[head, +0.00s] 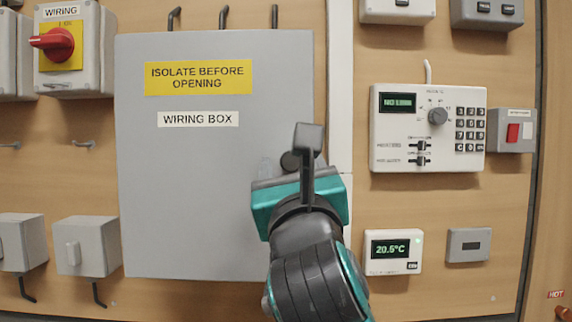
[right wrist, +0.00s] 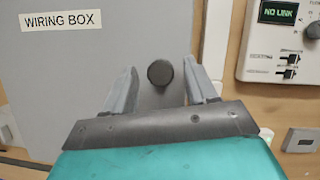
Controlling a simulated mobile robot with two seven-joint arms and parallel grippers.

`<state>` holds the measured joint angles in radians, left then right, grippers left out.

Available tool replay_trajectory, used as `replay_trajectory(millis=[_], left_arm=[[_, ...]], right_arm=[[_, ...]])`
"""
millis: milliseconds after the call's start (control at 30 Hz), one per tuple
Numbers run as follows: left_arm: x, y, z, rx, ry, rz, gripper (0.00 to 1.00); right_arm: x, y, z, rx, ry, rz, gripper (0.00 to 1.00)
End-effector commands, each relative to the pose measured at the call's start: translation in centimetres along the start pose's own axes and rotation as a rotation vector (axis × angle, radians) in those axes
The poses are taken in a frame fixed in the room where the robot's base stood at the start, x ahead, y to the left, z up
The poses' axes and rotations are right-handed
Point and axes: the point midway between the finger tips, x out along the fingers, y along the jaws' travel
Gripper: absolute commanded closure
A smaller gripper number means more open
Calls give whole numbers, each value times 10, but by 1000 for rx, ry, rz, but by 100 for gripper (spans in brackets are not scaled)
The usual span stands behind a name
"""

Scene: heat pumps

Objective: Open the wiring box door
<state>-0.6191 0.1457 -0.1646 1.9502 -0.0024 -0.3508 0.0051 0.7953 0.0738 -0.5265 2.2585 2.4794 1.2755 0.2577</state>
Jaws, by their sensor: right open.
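The wiring box (head: 190,190) is a large grey box on the wooden wall, with a yellow "ISOLATE BEFORE OPENING" label and a white "WIRING BOX" label. Its door looks shut. A round dark knob (head: 290,161) sits near the door's right edge, partly hidden by my right gripper in the head view. My right gripper (head: 287,160) is in front of the knob. In the right wrist view its open fingers (right wrist: 160,85) stand on either side of the knob (right wrist: 160,73), with gaps on both sides; I cannot tell the remaining depth. My left gripper is not in view.
A red rotary switch (head: 56,42) labelled "WIRING" is at upper left. A white control panel (head: 428,130) and a thermostat (head: 393,252) are on the right. A white vertical trunking (head: 340,80) runs beside the box's right edge. Small grey boxes (head: 88,246) are at lower left.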

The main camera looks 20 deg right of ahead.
Motion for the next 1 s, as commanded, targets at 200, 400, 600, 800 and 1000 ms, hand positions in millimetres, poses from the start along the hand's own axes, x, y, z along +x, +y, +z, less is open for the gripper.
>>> replay_trajectory(millis=[200,400,600,800,1000], left_arm=[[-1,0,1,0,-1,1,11],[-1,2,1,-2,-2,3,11],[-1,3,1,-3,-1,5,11],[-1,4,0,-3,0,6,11],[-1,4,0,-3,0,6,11]], right_arm=[[0,-1,0,0,0,0,43],[0,-1,0,0,0,0,55],[0,0,0,0,0,0,74],[0,0,0,0,0,0,93],[0,-1,0,0,0,0,100]])
